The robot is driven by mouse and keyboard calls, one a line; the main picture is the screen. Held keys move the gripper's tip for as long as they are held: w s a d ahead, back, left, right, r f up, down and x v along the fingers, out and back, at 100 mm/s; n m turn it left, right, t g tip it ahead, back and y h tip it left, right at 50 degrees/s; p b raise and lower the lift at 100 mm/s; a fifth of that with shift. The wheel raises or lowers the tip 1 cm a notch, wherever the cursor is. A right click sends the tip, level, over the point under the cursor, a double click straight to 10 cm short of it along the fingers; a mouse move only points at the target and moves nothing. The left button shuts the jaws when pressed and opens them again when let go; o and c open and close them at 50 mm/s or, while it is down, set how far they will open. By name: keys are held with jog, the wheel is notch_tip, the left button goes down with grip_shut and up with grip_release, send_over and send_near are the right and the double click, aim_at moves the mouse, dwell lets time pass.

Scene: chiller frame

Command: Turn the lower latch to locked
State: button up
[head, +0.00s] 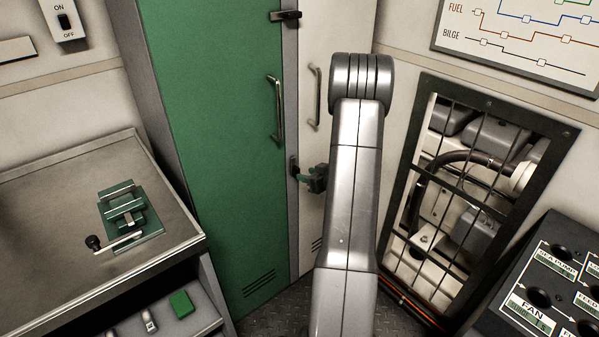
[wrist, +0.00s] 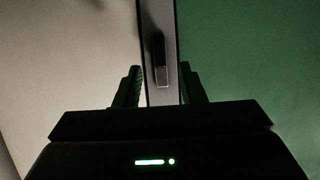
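The lower latch (head: 293,165) is a small dark piece on the grey post between the green door and the pale door. In the wrist view the latch (wrist: 160,60) lies upright along the post, with a lighter end towards me. My gripper (head: 303,177) is close in front of it, partly hidden by my arm in the head view. In the wrist view my gripper (wrist: 160,80) is open, one finger on each side of the post. The latch shows in the gap between them, apparently untouched. The upper latch (head: 285,15) lies crosswise on the post.
The green door (head: 220,130) and the pale door (head: 335,35) each have a bar handle, left (head: 275,108) and right (head: 315,97). A bench (head: 60,200) with a green vise (head: 130,215) stands left. A barred opening (head: 405,180) and a control panel (head: 540,290) are right.

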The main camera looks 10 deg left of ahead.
aim_at(299, 172)
jog(key=x, duration=0.5)
jog(key=shift+w+a+f, duration=0.15)
